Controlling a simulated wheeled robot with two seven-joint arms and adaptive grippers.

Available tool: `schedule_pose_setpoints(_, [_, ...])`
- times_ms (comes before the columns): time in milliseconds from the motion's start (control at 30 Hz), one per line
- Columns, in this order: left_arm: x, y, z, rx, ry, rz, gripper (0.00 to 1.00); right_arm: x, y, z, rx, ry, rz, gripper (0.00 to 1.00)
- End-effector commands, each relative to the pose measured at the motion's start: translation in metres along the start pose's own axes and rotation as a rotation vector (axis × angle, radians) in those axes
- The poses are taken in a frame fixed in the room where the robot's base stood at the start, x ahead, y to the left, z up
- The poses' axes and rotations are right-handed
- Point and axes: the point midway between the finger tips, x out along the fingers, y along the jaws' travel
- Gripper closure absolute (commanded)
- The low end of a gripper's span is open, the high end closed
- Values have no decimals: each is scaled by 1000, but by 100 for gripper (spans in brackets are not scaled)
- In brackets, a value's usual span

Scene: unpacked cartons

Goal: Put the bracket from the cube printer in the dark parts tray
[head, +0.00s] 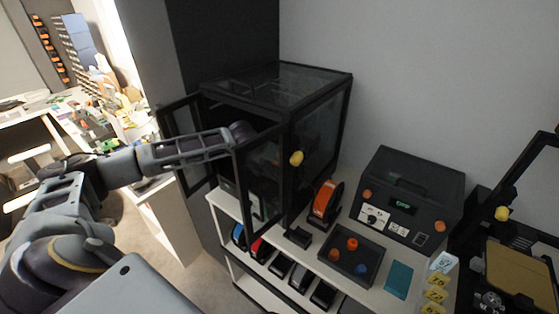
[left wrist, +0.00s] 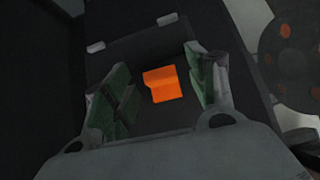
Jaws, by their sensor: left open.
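The cube printer (head: 277,88) is a black-framed box with clear panels, its front doors standing open. My left arm reaches in through the front, so my left gripper is hidden inside in the head view. In the left wrist view my left gripper (left wrist: 158,80) is open, with green-padded fingers on either side of the orange bracket (left wrist: 162,85). The bracket lies on a dark plate, with a visible gap to each finger. The dark parts tray (head: 340,267) stands on the shelf top right of the printer, holding orange and blue pieces. My right gripper is out of view.
An orange spool (head: 326,203) stands between printer and tray. A dark box with a display (head: 408,195) is behind the tray, and a teal slab (head: 399,279) lies right of it.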

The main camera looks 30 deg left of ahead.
Motion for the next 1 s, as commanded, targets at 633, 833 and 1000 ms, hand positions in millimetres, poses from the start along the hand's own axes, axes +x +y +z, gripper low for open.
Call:
schedule_pose_setpoints(633, [0, 0, 0, 0, 0, 0, 79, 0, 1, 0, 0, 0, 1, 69])
schedule_pose_setpoints(833, [0, 0, 0, 0, 0, 0, 82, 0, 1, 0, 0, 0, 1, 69])
schedule_pose_setpoints(1000, [-1, 0, 0, 0, 0, 0, 82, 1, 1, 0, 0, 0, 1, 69])
